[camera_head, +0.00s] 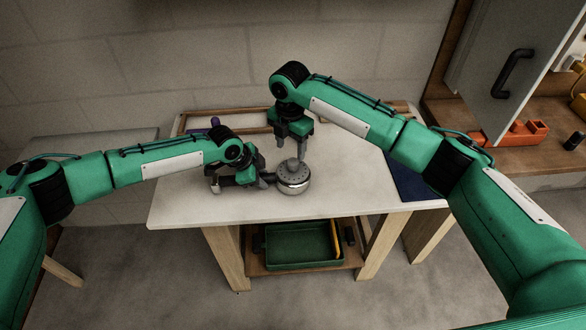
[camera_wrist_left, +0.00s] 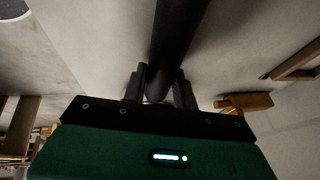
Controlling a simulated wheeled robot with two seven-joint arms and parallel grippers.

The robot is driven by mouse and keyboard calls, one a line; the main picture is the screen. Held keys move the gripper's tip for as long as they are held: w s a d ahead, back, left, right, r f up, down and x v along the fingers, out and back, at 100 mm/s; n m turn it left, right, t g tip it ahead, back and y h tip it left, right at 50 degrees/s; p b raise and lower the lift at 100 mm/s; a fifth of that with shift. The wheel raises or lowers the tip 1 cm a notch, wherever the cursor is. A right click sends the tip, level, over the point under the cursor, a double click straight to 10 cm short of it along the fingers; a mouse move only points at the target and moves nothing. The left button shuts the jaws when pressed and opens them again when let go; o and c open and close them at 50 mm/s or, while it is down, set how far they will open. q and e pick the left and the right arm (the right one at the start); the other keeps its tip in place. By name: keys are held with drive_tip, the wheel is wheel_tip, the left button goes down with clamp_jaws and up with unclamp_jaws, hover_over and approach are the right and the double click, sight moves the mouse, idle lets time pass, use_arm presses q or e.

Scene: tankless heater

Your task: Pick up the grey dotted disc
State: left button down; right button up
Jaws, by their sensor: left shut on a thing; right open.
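The grey dotted disc (camera_head: 293,172) lies on top of a round silver body (camera_head: 294,187) near the middle of the table, with a small raised grey part at its centre. A dark handle (camera_head: 264,180) reaches left from the silver body. My left gripper (camera_head: 257,178) is shut on this handle, left of the disc. In the left wrist view the dark handle (camera_wrist_left: 175,45) runs up from between its fingers (camera_wrist_left: 158,85). My right gripper (camera_head: 302,150) is open and points down, at or just above the disc. I cannot tell whether its fingers touch the disc.
The pale table (camera_head: 190,205) has free room left of my left gripper. A dark blue mat (camera_head: 410,185) lies at its right end. A green tray (camera_head: 296,246) stands on the shelf below. An orange toolbox (camera_head: 515,134) sits on the right bench. A wall stands behind.

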sight(293, 160)
drive_tip(key=shift+s+d+f, duration=0.1)
drive_tip(key=shift+d+f, duration=0.1)
drive_tip(key=shift+f, duration=1.35)
drive_tip(key=shift+s+d+f, duration=0.1)
drive_tip(key=shift+d+f, duration=0.05)
drive_tip(key=shift+f, duration=1.35)
drive_tip(key=c, duration=1)
drive_tip(key=shift+c, duration=0.2)
